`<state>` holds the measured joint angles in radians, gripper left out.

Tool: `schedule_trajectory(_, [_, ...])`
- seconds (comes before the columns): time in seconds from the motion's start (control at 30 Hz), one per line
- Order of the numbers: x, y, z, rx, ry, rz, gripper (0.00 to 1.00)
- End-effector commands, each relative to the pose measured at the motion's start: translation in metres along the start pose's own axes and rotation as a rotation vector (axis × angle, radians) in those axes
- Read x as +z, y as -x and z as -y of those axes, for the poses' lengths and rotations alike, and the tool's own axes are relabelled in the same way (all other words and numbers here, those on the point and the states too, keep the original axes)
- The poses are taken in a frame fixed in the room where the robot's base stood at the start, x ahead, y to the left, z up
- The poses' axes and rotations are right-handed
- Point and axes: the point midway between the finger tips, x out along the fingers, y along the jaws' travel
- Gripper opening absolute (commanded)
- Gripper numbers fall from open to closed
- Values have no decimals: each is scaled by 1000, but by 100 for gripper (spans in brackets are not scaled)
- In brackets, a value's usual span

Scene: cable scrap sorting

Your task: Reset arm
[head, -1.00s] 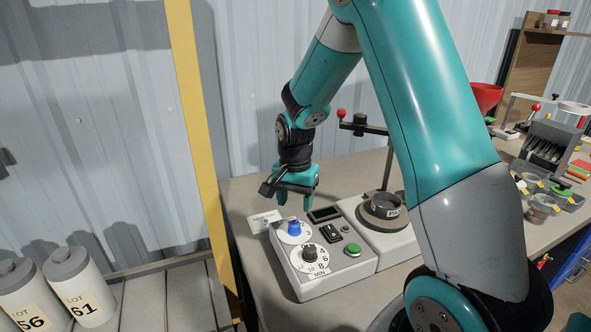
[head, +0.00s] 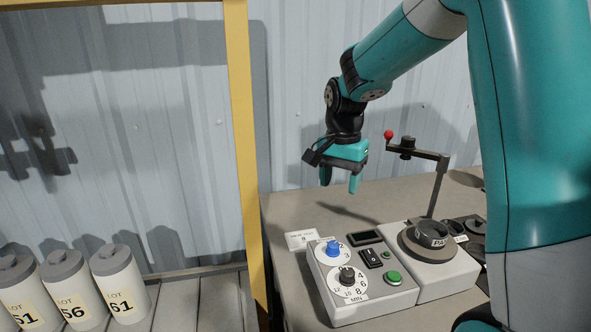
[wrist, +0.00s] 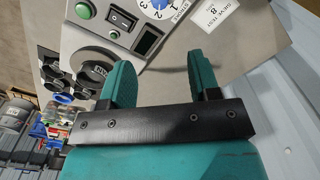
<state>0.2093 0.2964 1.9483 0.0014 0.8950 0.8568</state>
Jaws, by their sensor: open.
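My gripper (head: 340,177) is open and empty, with its teal fingers pointing down, in the air above the back of the control box. In the wrist view my gripper (wrist: 159,82) shows two spread fingers with nothing between them. The control box (head: 378,301) has a blue knob (head: 333,247), a dark knob (head: 347,275), a black rocker switch (head: 372,258) and a green button (head: 394,278). The fingers are apart from all of these.
A machine with a round dark cup (head: 432,236) and a red-tipped lever (head: 388,134) stands right of the box. A yellow post (head: 245,150) rises at the table's left end. Several grey-lidded lot canisters (head: 121,288) stand on a slatted shelf at lower left.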

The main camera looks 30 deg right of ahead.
Motion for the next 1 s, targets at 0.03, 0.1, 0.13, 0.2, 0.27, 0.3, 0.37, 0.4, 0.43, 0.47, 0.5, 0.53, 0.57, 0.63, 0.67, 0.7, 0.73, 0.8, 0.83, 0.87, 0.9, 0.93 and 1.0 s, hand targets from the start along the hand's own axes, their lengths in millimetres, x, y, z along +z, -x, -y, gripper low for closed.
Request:
schedule_trajectory(0.03, [0, 0, 0, 0, 0, 0, 56])
schedule_trajectory(0.1, [0, 0, 0, 0, 0, 0, 56])
schedule_trajectory(0.13, [0, 0, 0, 0, 1, 0, 56])
schedule_trajectory(0.2, [6, 2, 1, -5, 28, 2, 56])
schedule_trajectory(0.27, [20, 5, 3, -19, 98, 6, 56])
schedule_trajectory(0.3, [36, 9, 4, -35, 178, 11, 56])
schedule_trajectory(0.37, [68, 17, 5, -67, 341, 20, 56])
schedule_trajectory(0.4, [95, 21, 3, -93, 473, 30, 56])
schedule_trajectory(0.43, [116, 25, 1, -117, 579, 35, 56])
schedule_trajectory(0.47, [137, 28, -3, -140, 688, 41, 56])
schedule_trajectory(0.5, [165, 31, -9, -173, 832, 51, 56])
schedule_trajectory(0.53, [185, 33, -15, -198, 936, 56, 56])
schedule_trajectory(0.57, [203, 35, -22, -222, 1037, 62, 56])
schedule_trajectory(0.63, [242, 37, -40, -278, 1249, 73, 56])
schedule_trajectory(0.67, [255, 37, -48, -299, 1328, 77, 56])
schedule_trajectory(0.7, [271, 38, -58, -326, 1421, 81, 56])
schedule_trajectory(0.73, [281, 38, -64, -344, 1481, 85, 56])
schedule_trajectory(0.8, [298, 37, -76, -377, 1586, 89, 56])
schedule_trajectory(0.83, [302, 37, -80, -386, 1615, 92, 56])
schedule_trajectory(0.87, [306, 37, -83, -394, 1640, 92, 56])
schedule_trajectory(0.9, [309, 37, -85, -400, 1659, 93, 56])
schedule_trajectory(0.93, [310, 37, -86, -402, 1667, 94, 56])
schedule_trajectory(1.0, [310, 36, -86, -404, 1672, 95, 56])
